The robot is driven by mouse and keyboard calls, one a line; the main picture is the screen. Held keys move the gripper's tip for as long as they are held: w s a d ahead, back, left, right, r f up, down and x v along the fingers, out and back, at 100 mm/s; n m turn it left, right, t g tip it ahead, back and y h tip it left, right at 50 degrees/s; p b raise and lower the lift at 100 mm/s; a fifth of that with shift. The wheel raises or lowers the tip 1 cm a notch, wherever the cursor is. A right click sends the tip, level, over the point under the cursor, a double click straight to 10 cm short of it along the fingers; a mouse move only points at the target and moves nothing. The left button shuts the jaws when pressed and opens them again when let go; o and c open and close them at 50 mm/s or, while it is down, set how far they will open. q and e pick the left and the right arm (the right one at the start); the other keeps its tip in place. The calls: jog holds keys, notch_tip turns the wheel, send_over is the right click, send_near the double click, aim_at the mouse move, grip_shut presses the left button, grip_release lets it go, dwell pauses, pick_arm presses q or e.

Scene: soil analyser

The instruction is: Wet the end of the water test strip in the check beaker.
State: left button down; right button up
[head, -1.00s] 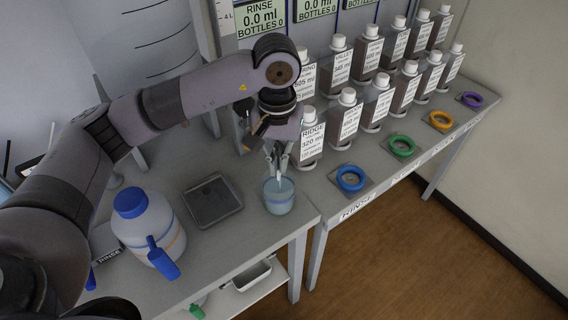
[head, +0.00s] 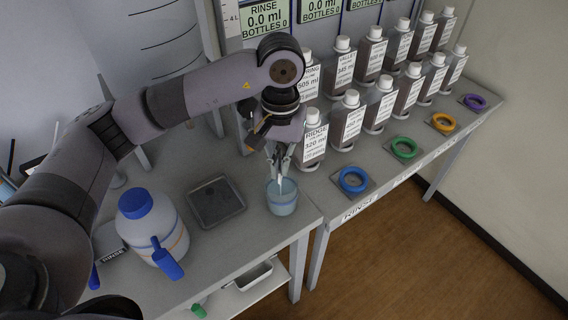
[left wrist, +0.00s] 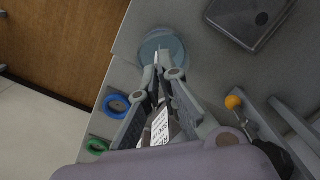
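The check beaker (head: 283,208), a small clear cup with bluish water, stands near the front right corner of the left table. It also shows in the left wrist view (left wrist: 150,43). My left gripper (head: 280,165) is above it, pointing down, with its fingers (left wrist: 158,72) closed on a thin white test strip (head: 280,184). The strip points down into the beaker's mouth, and it also shows in the left wrist view (left wrist: 156,58). I cannot tell whether its end touches the water. My right gripper is out of view.
A dark square tray (head: 217,222) lies left of the beaker. A white jug with blue lid and handle (head: 148,222) stands further left. Labelled bottles (head: 313,145) and coloured rings, the nearest blue (head: 353,187), are on the right bench.

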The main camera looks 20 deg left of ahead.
pick_arm(q)
jog(key=shift+t, duration=0.4)
jog(key=r, duration=0.4)
jog(key=shift+w+r, duration=0.35)
jog(key=shift+r, duration=0.05)
jog(key=shift+w+a+r+p, duration=0.25)
jog(key=shift+a+r+p, duration=0.25)
jog(key=shift+r, duration=0.25)
jog(key=shift+s+d+f, duration=0.1)
